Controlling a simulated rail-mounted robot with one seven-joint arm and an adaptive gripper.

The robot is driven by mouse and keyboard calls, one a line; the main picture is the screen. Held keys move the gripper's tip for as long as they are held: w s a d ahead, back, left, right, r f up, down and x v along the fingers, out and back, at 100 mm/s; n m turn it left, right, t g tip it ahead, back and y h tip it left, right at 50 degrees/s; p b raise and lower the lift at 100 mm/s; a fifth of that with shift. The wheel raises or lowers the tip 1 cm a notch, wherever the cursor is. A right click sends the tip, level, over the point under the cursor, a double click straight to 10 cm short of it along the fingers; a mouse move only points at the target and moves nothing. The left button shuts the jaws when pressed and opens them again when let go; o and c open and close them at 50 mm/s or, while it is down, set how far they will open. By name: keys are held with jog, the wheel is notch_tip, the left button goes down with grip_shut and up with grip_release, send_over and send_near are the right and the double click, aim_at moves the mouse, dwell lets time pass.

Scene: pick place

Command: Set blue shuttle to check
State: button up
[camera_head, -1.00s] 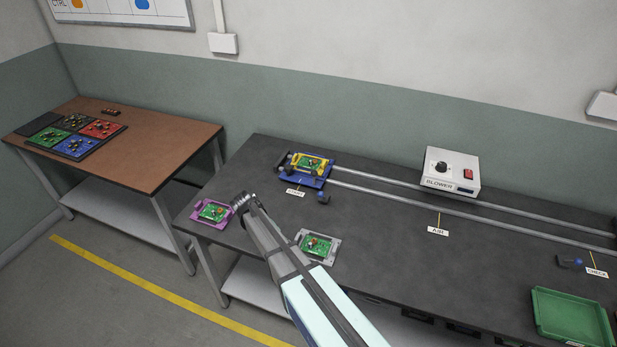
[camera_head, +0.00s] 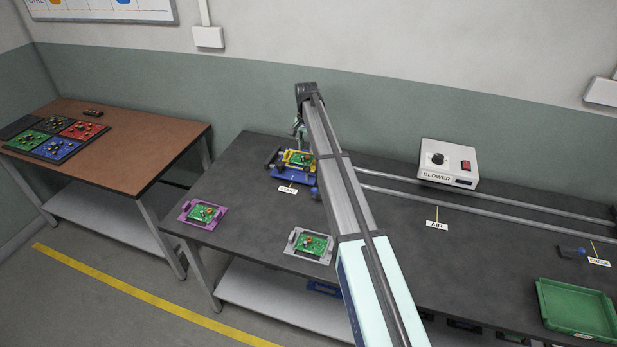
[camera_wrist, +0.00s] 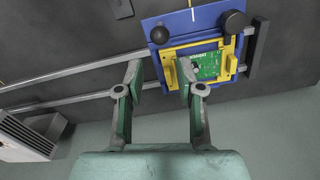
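The blue shuttle (camera_head: 284,178) sits at the left end of the twin rails, by the START label (camera_head: 287,189). It carries a yellow carrier (camera_head: 286,164) with a green circuit board (camera_head: 301,160). In the wrist view the blue shuttle (camera_wrist: 178,20) has two dark knobs and the yellow carrier (camera_wrist: 233,57) on it. My gripper (camera_wrist: 160,78) is open and empty; its right finger overlaps the carrier's edge in that view. In the head view my gripper (camera_head: 301,130) is by the shuttle, partly hidden by my arm. The CHECK label (camera_head: 599,262) is at the far right.
The rails (camera_head: 480,210) run right past the blower box (camera_head: 448,165) and AIR label (camera_head: 436,225). A purple carrier (camera_head: 188,214) and grey carrier (camera_head: 295,240) lie at the bench front. A green bin (camera_head: 545,299) stands front right. A brown table (camera_head: 150,150) stands left.

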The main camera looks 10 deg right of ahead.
aim_at(307, 181)
notch_tip(307, 181, down, 14)
jog(key=b, duration=0.5)
jog(key=shift+f, duration=0.2)
grip_shut()
